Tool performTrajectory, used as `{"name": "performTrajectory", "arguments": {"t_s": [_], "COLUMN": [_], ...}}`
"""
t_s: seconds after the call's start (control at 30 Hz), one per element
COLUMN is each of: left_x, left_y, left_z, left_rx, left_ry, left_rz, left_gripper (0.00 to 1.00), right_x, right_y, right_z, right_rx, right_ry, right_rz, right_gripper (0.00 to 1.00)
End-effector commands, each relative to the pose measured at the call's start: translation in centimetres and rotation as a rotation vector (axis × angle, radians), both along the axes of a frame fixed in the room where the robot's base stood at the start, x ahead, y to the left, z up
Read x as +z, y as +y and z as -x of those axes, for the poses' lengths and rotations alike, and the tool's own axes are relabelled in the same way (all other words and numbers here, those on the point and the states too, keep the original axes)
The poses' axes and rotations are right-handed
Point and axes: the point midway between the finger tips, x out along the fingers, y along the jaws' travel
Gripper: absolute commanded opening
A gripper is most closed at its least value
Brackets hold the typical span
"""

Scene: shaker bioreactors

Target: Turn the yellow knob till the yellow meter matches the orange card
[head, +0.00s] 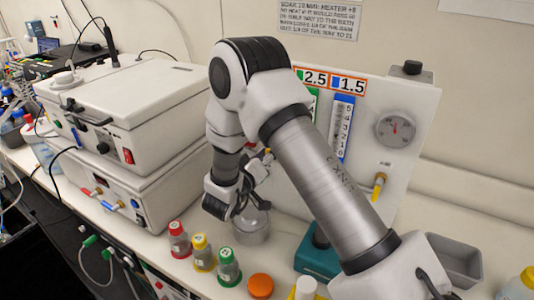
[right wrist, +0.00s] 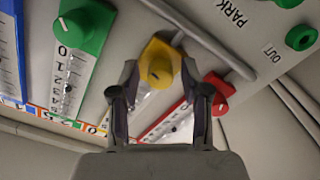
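The yellow knob (right wrist: 160,64) sits between the fingertips of my right gripper (right wrist: 159,78) in the right wrist view. The fingers lie close on both its sides; I cannot tell whether they press on it. The yellow meter below the knob is mostly hidden by the gripper, and its reading cannot be seen. In the head view my right arm covers the yellow knob and its meter. Orange-framed cards show 2.5 (head: 314,78) above the green meter and 1.5 (head: 348,85) above the blue meter (head: 343,128). The yellow meter's card is hidden. My left gripper is not in view.
A green knob (right wrist: 88,22) and a red knob (right wrist: 216,92) flank the yellow one on the panel, with a grey bar (right wrist: 208,42) close by. Bottles with red (head: 177,226), yellow (head: 200,240) and green (head: 225,253) caps stand below. A round gauge (head: 396,129) is at right.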

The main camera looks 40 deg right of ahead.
Motion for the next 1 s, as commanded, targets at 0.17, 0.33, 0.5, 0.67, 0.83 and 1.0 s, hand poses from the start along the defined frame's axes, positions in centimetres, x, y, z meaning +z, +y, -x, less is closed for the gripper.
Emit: {"name": "performTrajectory", "arguments": {"t_s": [0.17, 0.33, 0.5, 0.67, 0.83, 1.0], "left_x": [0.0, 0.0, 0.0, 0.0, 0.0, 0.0], "left_y": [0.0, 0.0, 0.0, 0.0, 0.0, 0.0], "left_z": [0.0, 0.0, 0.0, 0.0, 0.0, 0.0], "left_rx": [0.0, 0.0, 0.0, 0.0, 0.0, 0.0], "left_ry": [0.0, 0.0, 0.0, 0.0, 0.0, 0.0], "left_rz": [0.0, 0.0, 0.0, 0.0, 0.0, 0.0], "left_gripper": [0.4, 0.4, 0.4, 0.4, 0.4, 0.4], "right_x": [0.0, 0.0, 0.0, 0.0, -0.1, -0.2], "right_y": [0.0, 0.5, 3.4, 7.4, 10.3, 11.2], "right_z": [0.0, 0.1, 0.9, 2.0, 2.9, 3.3], "right_rx": [0.001, 0.002, 0.007, 0.007, 0.004, -0.001], "right_ry": [0.0, 0.002, 0.003, 0.002, 0.002, 0.001], "right_rz": [-0.001, 0.0, 0.004, 0.004, 0.0, -0.003], "right_gripper": [0.52, 0.52, 0.52, 0.52, 0.52, 0.52]}}
